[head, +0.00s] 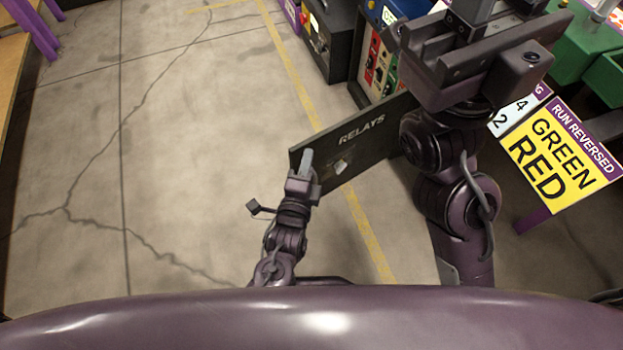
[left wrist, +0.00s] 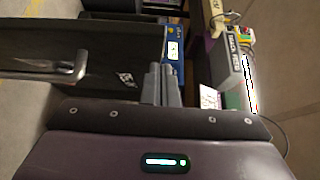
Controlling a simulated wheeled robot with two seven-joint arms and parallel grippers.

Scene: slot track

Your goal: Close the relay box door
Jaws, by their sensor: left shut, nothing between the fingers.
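The relay box door (head: 370,143) is a dark panel lettered RELAYS. It stands swung out over the floor, and its right end is hidden behind my right arm. In the left wrist view the dark door (left wrist: 105,92) fills the left half, with a metal handle (left wrist: 68,69) at its left. My left gripper (head: 306,160) is shut and empty at the door's left end; its fingers (left wrist: 161,84) show together in front of the panel. I cannot tell whether they touch it. My right gripper (head: 487,40) is raised at upper right; its finger opening is unclear.
Dark and blue equipment boxes (head: 333,38) stand behind the door. A yellow sign (head: 560,152) reading GREEN RED and green bins (head: 590,50) are at the right. The concrete floor (head: 170,150) on the left is clear, with a yellow line (head: 300,75) running under the door.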

